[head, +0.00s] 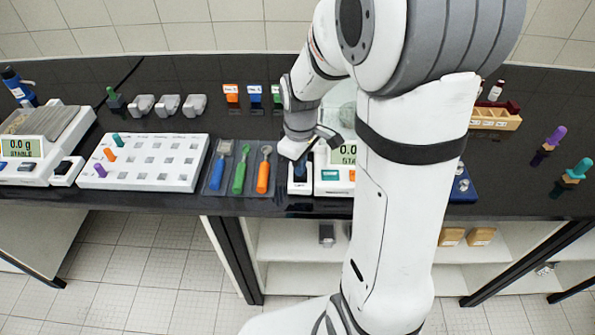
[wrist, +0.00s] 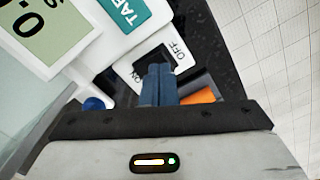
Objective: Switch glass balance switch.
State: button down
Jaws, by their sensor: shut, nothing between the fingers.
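The glass balance (head: 333,180) stands at the middle of the bench, partly hidden behind my arm. Its display (head: 345,150) reads 0.0 with part of "STABLE", and a glass cover shows behind. Its switch (wrist: 183,46) is a white box with a black rocker between ON and OFF labels in the wrist view. In the head view the switch box (head: 300,187) sits just left of the balance. My gripper (wrist: 158,70) is shut and empty, its blue fingertips over the rocker close to the ON side. I cannot tell whether they touch, and they hide part of the rocker.
A tray with blue, green and orange tools (head: 239,172) lies just left of the switch. A white rack (head: 145,180) and another balance (head: 30,170) with its own switch (head: 66,171) stand farther left. The bench's front edge is close.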

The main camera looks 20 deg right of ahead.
jog(key=shift+f, duration=0.3)
jog(key=shift+r, duration=0.1)
notch_tip(320, 180, up, 7)
jog(key=p, duration=0.4)
jog(key=shift+p, duration=0.4)
dwell(0.4)
jog(key=s+r+m+t, duration=0.3)
jog(key=s+r+m, duration=0.5)
jog(key=s, duration=0.6)
jog(key=v, duration=0.2)
jog(key=shift+a+r, duration=0.3)
jog(key=shift+r, duration=0.1)
jog(key=shift+s, duration=0.1)
